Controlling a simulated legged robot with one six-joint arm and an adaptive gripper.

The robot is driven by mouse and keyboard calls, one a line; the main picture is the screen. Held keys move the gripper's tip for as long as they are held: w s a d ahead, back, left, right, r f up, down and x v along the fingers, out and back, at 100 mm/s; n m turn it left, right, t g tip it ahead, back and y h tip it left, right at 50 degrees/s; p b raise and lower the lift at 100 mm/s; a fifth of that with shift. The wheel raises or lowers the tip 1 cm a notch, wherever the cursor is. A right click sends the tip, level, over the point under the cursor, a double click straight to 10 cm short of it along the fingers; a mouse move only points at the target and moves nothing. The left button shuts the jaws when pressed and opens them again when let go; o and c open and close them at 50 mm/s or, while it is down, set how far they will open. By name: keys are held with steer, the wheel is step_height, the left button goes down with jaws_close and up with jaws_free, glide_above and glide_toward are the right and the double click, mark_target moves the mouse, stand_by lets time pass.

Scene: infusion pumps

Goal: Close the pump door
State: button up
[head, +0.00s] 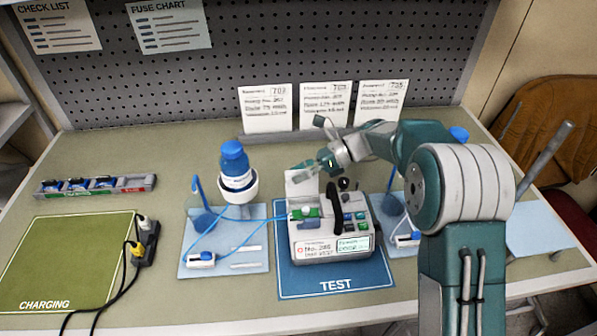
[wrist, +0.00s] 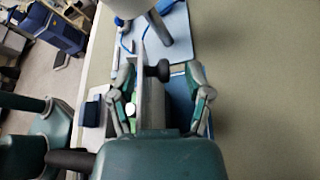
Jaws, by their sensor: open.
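The pump (head: 322,240) stands on the blue TEST mat (head: 335,283), with coloured buttons and a label on its front. Its pale door (head: 301,186) stands raised at the back left of the pump, so it is open. A green part (head: 306,212) shows in the pump's top below the door. My gripper (head: 304,168) is above and behind the pump, close to the door's upper edge. In the wrist view my gripper (wrist: 160,78) has its two fingers spread apart. A thin pale plate, likely the door edge-on, and a dark knob (wrist: 158,70) show between them; contact cannot be told.
A blue-capped bottle (head: 234,165) in a white holder stands left of the pump. Blue tubing runs from the pump to a light blue mat (head: 225,258). A green CHARGING mat (head: 70,262) with black cables lies at left. A battery rack (head: 95,186) sits behind it.

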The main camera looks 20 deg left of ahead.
steer(key=shift+c, duration=0.3)
jaws_close()
steer(key=shift+s+d+r+n+t, duration=0.15)
steer(key=shift+s+n+t, duration=0.15)
steer(key=shift+n, duration=0.2)
steer(key=shift+o, duration=0.3)
jaws_free()
steer(key=v, duration=1.2)
steer(key=shift+f, duration=0.25)
steer(key=shift+w, duration=0.1)
